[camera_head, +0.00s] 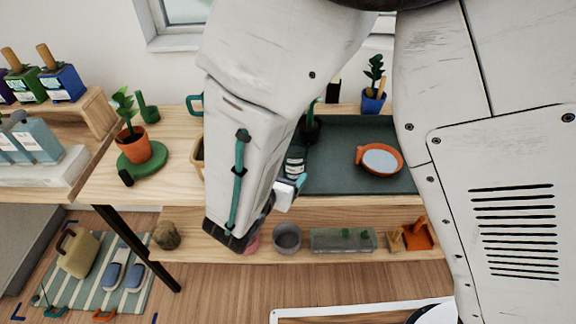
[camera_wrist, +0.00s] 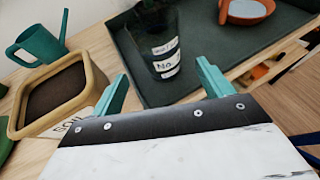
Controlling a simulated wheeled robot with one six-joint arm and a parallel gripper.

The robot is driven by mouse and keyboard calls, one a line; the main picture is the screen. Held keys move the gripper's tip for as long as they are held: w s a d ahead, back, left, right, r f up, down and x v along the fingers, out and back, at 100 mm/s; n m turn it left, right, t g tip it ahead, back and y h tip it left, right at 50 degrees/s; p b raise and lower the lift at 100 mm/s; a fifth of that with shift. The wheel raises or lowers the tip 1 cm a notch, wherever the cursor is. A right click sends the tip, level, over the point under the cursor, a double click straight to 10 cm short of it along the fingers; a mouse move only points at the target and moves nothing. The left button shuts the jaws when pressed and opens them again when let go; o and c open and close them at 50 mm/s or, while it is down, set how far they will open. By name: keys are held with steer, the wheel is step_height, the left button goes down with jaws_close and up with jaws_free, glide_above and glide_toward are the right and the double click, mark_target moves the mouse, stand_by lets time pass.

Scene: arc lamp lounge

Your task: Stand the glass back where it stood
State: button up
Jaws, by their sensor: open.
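A dark, see-through glass (camera_wrist: 152,42) with white labels stands in the top middle of the wrist view, on the dark green tray (camera_wrist: 200,28). Dark leafy shapes show in it, and its top is cut off by the frame. My gripper (camera_wrist: 163,82) is open, its two teal fingers apart, with the glass beyond and roughly between them. I cannot tell whether they touch it. In the head view the glass (camera_head: 294,164) is mostly hidden behind my arm, with its label showing. The tray (camera_head: 340,140) also shows there.
An orange bowl (camera_head: 380,160) of pale liquid sits on the tray's right part. A wooden soil box (camera_wrist: 60,92) and a teal watering can (camera_wrist: 38,42) stand left of the tray. A potted plant (camera_head: 136,146) stands further left.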

steer(key=s+d+r+m+g+h, duration=0.2)
steer(key=d+r+m+g, duration=0.2)
steer(key=d+r+m, duration=0.45)
steer(key=s+d+r+m+g+h, duration=0.2)
steer(key=d+r+m+g, duration=0.3)
steer(key=d, duration=0.6)
steer(key=s+d+r+m+g+y, duration=0.1)
steer(key=s+d+r+m+y, duration=0.2)
steer(key=s+m, duration=0.4)
steer(key=s+d+r+m+y, duration=0.3)
steer(key=s+m+y, duration=0.3)
steer(key=s+m, duration=0.2)
steer(key=m, duration=0.2)
steer(key=shift+s+d+r+m+g, duration=0.2)
steer(key=shift+d+r+m+g, duration=0.15)
steer(key=shift+d+g, duration=0.05)
